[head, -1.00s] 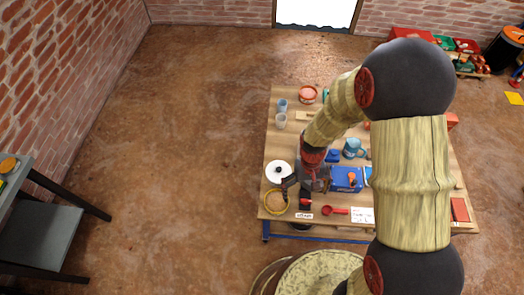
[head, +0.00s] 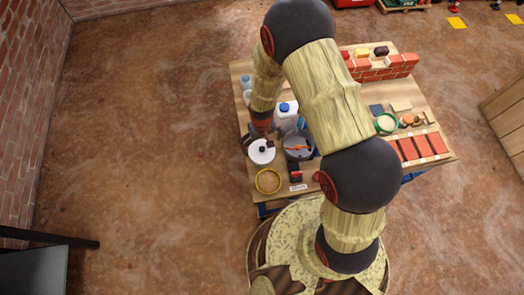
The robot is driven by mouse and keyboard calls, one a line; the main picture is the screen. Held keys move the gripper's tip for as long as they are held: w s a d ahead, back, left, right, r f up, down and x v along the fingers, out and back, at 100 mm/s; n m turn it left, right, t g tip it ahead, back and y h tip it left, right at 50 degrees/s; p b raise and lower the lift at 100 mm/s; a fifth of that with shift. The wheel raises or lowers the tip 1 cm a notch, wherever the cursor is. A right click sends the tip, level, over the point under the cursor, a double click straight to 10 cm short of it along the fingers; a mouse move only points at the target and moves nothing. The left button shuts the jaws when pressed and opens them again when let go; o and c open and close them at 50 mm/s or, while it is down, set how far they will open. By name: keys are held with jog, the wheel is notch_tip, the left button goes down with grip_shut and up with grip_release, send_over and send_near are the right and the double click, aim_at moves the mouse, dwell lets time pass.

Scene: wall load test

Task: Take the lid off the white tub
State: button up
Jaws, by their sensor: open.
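The white tub (head: 257,159) stands near the left front part of the wooden table, seen from above. Its white round lid with a black knob is on it. My gripper (head: 260,139) is at the tub's far edge, just behind the knob, with its dark fingers open. Nothing shows between the fingers. I cannot tell whether they touch the lid or how high above it they are. My arm hides part of the table behind the gripper.
A grey bucket (head: 298,151) with something orange in it stands close right of the tub. A yellow-rimmed sieve (head: 268,181) lies in front. A white jug with blue cap (head: 286,113) stands behind. A low brick wall (head: 384,72) and a brick tray (head: 420,149) are further right.

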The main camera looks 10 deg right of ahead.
aim_at(262, 149)
notch_tip(262, 149, down, 4)
jog(key=shift+r+b, duration=0.1)
jog(key=shift+b, duration=0.4)
jog(key=shift+c, duration=1.3)
jog(key=c, duration=0.6)
jog(key=shift+s, duration=0.1)
jog(key=c, duration=0.5)
jog(key=shift+s, duration=0.1)
jog(key=shift+c, duration=0.5)
